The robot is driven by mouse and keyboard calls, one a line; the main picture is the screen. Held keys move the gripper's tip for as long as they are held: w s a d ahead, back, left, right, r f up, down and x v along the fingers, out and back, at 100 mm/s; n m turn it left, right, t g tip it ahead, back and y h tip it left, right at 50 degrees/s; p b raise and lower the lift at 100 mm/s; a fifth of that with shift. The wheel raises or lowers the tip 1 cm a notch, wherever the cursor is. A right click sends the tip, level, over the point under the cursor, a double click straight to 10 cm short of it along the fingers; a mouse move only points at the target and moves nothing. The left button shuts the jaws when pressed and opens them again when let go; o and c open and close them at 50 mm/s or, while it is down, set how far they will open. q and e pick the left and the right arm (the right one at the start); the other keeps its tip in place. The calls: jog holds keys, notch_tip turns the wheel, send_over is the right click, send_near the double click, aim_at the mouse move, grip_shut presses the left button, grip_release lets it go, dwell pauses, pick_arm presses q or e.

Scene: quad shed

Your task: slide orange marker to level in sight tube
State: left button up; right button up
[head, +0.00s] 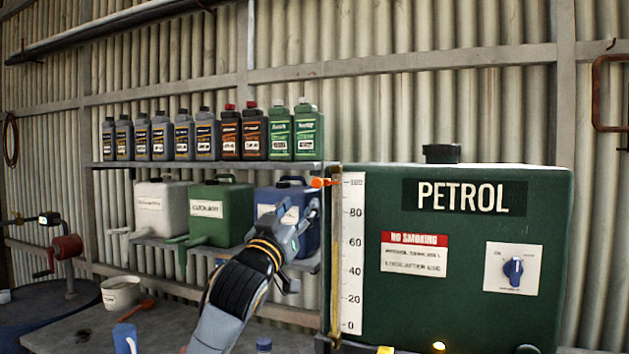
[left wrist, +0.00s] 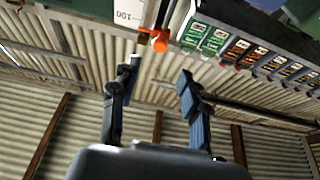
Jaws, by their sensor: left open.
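The orange marker (head: 321,183) sits near the top of the sight tube (head: 334,262), beside the 100 mark of the white scale (head: 352,290). The tube runs up the left edge of the green petrol tank (head: 455,325). I cannot make out the liquid level in the tube. My left gripper (head: 303,214) is open and empty, a little below and left of the marker. In the left wrist view the marker (left wrist: 160,41) shows beyond and between the spread fingers (left wrist: 158,74), apart from them. My right gripper is not in view.
Blue (head: 304,242), green (head: 222,214) and white (head: 160,208) jugs stand on a lower shelf behind my left arm. Several bottles line the upper shelf (head: 205,166). The bench (head: 180,327) holds a white pot (head: 120,293). Space left of the tube is narrow.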

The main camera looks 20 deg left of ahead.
aim_at(316, 185)
pick_arm(q)
jog(key=p+x, duration=0.4)
jog(key=x, duration=0.5)
jog(key=shift+r, duration=0.1)
jog(key=shift+w, duration=0.5)
grip_shut()
